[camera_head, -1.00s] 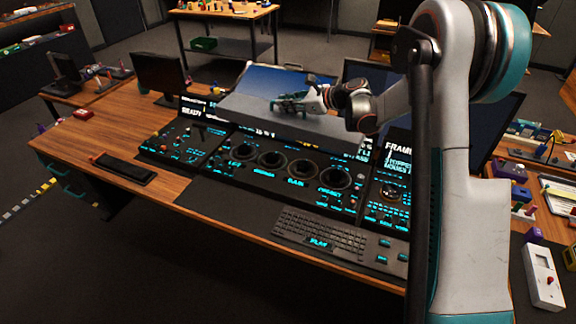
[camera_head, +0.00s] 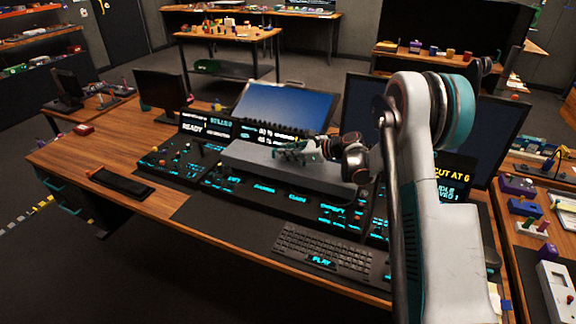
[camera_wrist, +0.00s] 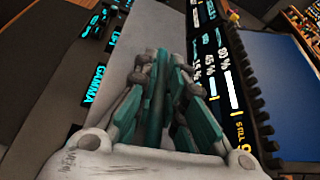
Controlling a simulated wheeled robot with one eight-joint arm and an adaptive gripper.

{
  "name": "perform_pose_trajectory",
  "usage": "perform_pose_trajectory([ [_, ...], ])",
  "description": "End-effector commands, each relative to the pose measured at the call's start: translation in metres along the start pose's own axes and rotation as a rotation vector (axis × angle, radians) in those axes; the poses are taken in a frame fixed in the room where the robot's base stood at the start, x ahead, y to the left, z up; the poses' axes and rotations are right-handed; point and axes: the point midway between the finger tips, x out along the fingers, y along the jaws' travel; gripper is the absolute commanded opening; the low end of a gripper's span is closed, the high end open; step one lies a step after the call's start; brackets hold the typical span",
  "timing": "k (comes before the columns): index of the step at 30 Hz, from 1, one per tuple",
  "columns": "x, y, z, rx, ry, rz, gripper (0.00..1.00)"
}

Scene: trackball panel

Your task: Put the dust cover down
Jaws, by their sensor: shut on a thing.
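The dust cover (camera_head: 249,157) is a long grey lid. In the head view it lies low and roughly level over the trackball row of the dark control panel (camera_head: 214,183), hiding the trackballs; the glowing labels in front of it still show. My gripper (camera_head: 281,150) reaches in from the right and is shut on the dust cover at its back side, near the middle. In the wrist view my gripper's teal fingers (camera_wrist: 163,62) are close together over the grey cover (camera_wrist: 135,28). The exact grip point is hidden by the fingers.
Behind the cover stand a strip of readouts (camera_head: 205,126) and a tilted blue screen (camera_head: 287,107). A keyboard (camera_head: 322,248) lies in front of the panel. A large dark monitor (camera_head: 362,95) stands behind my arm. Bare wood (camera_head: 85,152) is free at the left.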

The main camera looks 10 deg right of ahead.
Motion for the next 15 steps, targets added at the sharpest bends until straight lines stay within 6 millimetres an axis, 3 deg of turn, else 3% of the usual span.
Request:
perform_pose_trajectory([
  [10, 0.015, 0.008, -0.036, 0.0, 0.0, 0.0, 0.0],
  [15, 0.016, 0.008, -0.039, 0.0, 0.0, 0.0, 0.0],
])
